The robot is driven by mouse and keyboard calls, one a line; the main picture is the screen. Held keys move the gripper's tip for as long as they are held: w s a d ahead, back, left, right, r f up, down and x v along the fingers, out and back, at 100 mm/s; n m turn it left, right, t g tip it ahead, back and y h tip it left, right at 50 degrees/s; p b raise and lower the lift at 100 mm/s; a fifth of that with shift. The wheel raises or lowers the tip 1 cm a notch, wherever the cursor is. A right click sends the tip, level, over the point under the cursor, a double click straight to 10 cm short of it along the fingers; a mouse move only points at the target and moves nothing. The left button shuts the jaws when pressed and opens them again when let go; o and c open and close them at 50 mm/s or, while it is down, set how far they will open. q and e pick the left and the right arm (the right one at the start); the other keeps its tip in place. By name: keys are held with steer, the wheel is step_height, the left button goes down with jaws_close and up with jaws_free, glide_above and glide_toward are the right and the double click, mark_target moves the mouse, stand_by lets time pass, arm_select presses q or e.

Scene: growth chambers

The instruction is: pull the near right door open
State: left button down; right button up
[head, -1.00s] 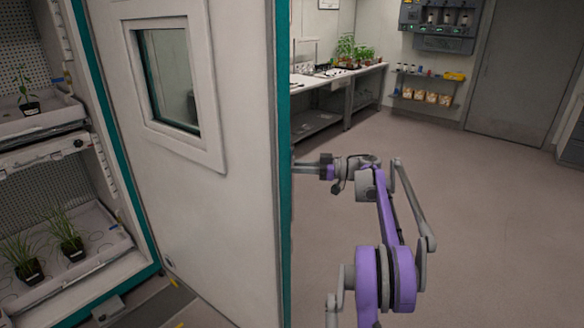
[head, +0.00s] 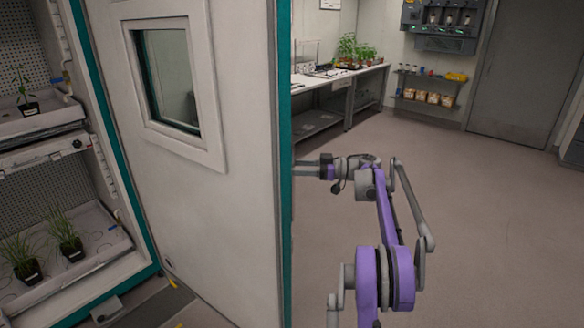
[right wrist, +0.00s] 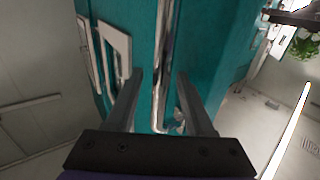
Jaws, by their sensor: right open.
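The white chamber door (head: 220,215) with a small window and teal edge stands swung wide open in the head view. It angles out from the chamber, whose shelves show at left. My right gripper (head: 307,169) is just beyond the door's free edge, on its outer side, with its fingers pointing at the door. In the right wrist view, a vertical metal bar handle (right wrist: 163,70) on the teal door face appears between the two spread fingers (right wrist: 160,88). The jaws are open, not clamped on the bar. Whether a finger touches it cannot be told. My left gripper is out of view.
Potted plants stand on chamber trays (head: 92,235) at left. A bench (head: 330,85) with plants runs along the back wall. A wall shelf (head: 425,103) and a grey door (head: 525,75) are at back right. The floor (head: 490,220) at right is clear.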

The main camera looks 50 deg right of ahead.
steer(key=v, duration=1)
steer(key=shift+s+d+b, duration=0.25)
steer(key=shift+s+b, duration=0.05)
steer(key=shift+b, duration=0.15)
stand_by(0.3)
